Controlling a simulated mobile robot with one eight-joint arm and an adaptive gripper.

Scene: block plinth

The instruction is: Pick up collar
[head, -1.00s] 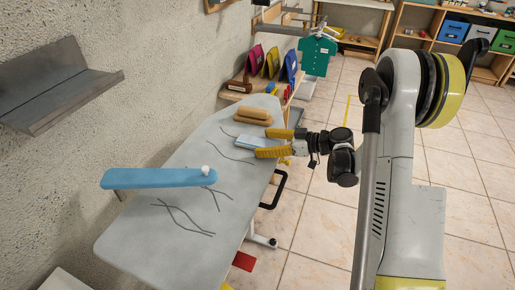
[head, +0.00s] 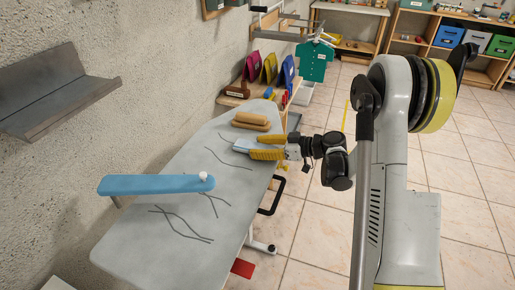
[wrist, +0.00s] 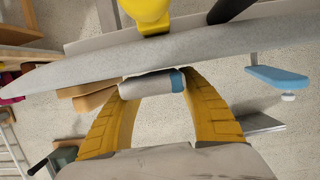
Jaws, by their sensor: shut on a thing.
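The collar, a small pale blue and white piece (head: 241,146), is between the yellow fingers of my gripper (head: 252,147) at the right edge of the grey ironing board (head: 160,205). In the wrist view the collar (wrist: 150,85) lies across between both fingertips, white with a blue end, and my gripper (wrist: 155,90) is shut on it. The grey board edge is close by in that view. Whether the collar still touches the board is hard to tell.
A tan wooden block (head: 252,121) lies on the board just beyond the collar. A blue sleeve arm (head: 150,184) with a white knob stands over the near part. A low wooden rack (head: 236,99) with coloured cloth pieces is behind. Tiled floor is clear at right.

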